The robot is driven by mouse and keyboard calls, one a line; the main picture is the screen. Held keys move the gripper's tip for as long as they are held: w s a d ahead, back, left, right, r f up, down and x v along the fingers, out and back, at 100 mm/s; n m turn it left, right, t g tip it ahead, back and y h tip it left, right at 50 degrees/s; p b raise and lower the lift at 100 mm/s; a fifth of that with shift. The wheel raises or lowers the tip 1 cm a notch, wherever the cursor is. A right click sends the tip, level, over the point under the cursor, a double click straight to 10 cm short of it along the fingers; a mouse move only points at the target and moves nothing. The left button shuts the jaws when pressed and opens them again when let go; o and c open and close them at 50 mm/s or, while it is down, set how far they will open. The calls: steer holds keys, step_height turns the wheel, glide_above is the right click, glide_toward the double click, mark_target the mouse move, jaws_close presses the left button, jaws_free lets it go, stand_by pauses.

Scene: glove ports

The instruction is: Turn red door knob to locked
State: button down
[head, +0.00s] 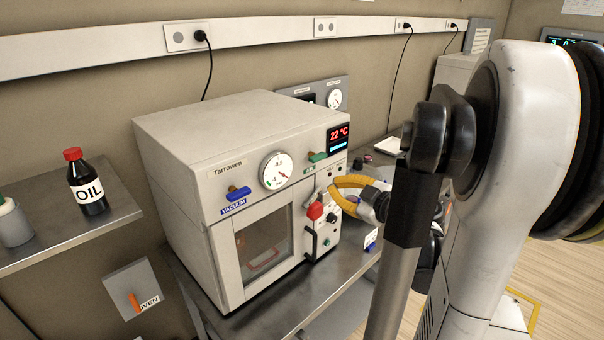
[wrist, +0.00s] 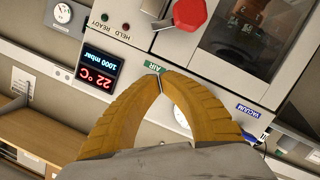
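The red door knob (head: 314,211) sits at the upper right edge of the door on a white benchtop vacuum oven (head: 170,170). In the wrist view the red knob (wrist: 189,14) is a faceted cap at the top edge, partly cut off, next to a metal piece. My gripper (head: 335,186) has yellow ribbed fingers, just above and to the right of the knob, apart from it. The knob's lock marking is not readable.
The oven has a dial gauge (head: 276,170), a blue vacuum knob (head: 238,193), a green air knob (head: 317,156) and a dark door handle (head: 310,245). An oil bottle (head: 86,181) stands on the left shelf. My arm fills the right side.

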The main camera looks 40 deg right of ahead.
mark_target(319, 184)
steer(key=b+x, duration=0.2)
steer(key=x, duration=0.7)
steer(key=shift+w+f, duration=0.15)
steer(key=shift+w, duration=0.15)
steer(key=d+f, duration=0.1)
steer(key=d+f+b, duration=0.1)
steer(key=shift+w+f, duration=0.15)
steer(key=shift+f, duration=0.15)
steer(key=shift+d+f, duration=0.15)
steer(key=shift+f, duration=0.1)
steer(key=shift+d+f+m+y+b, duration=0.5)
steer(key=shift+d+f+m+b, duration=0.15)
steer(key=shift+d+m, duration=0.2)
steer(key=shift+w+d+f+m+b, duration=0.1)
steer(key=shift+d+f+m+b, duration=0.15)
steer(key=shift+d+f+b, duration=0.15)
steer(key=shift+r, duration=0.1)
